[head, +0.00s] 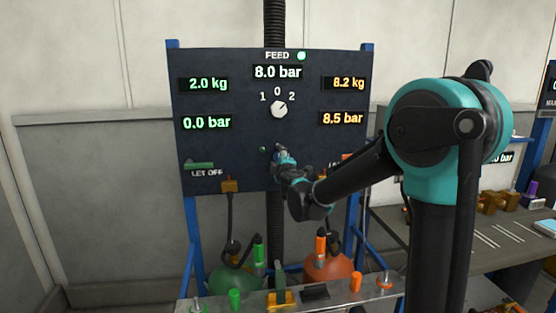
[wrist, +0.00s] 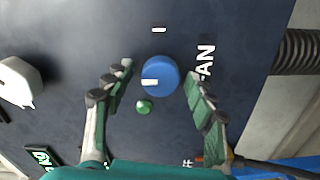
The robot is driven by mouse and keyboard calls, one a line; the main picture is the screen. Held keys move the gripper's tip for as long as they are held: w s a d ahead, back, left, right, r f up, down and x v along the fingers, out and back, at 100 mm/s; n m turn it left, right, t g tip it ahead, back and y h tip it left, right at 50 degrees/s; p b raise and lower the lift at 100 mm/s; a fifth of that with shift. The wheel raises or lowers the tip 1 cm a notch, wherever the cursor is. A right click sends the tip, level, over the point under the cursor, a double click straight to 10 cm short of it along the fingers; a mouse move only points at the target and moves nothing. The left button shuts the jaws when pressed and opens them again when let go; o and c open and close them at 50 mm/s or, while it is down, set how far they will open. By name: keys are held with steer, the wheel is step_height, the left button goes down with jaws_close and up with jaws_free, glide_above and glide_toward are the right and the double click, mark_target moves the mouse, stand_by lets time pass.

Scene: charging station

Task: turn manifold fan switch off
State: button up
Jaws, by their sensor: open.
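The fan switch is a round blue knob (wrist: 160,76) on the dark panel (wrist: 100,35). Its white bar lies on its left part in the wrist view, toward the white selector knob. The white lettering beside it (wrist: 206,60) reads "-AN", its first letter cut off by a finger. A small green round lamp (wrist: 144,107) sits next to the knob. My gripper (wrist: 160,78) is open, with one finger on each side of the knob and visible gaps. In the head view my gripper (head: 280,152) is at the panel's lower middle and hides the knob.
The white selector knob (head: 279,109) is above, marked 1, 0, 2; it also shows in the wrist view (wrist: 20,80). A green lever (head: 199,165) is at the panel's lower left. Below are a bench (head: 215,303) and green (head: 236,281) and orange (head: 328,268) tanks.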

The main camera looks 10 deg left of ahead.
steer(key=v, duration=1.2)
steer(key=s+d+f+m+g+h, duration=0.25)
steer(key=d+f+m, duration=0.2)
steer(key=d, duration=0.35)
steer(key=s+d+f+m+g+h, duration=0.1)
steer(key=s+d+f+m+h, duration=0.25)
steer(key=d, duration=0.55)
steer(key=s+d+f+m+g+h, duration=0.1)
steer(key=d+f+m+g+h, duration=0.15)
steer(key=d+f+m, duration=0.4)
steer(key=s+d+f+m+g+y, duration=0.1)
steer(key=s+f+m+g, duration=0.1)
steer(key=s+f, duration=0.5)
steer(key=s+d+f+m+g+y, duration=0.2)
steer(key=s+f+g, duration=0.3)
steer(key=s+f, duration=0.3)
steer(key=s, duration=0.4)
steer(key=shift+s+f, duration=0.2)
steer(key=shift+f, duration=0.05)
steer(key=shift+y, duration=0.25)
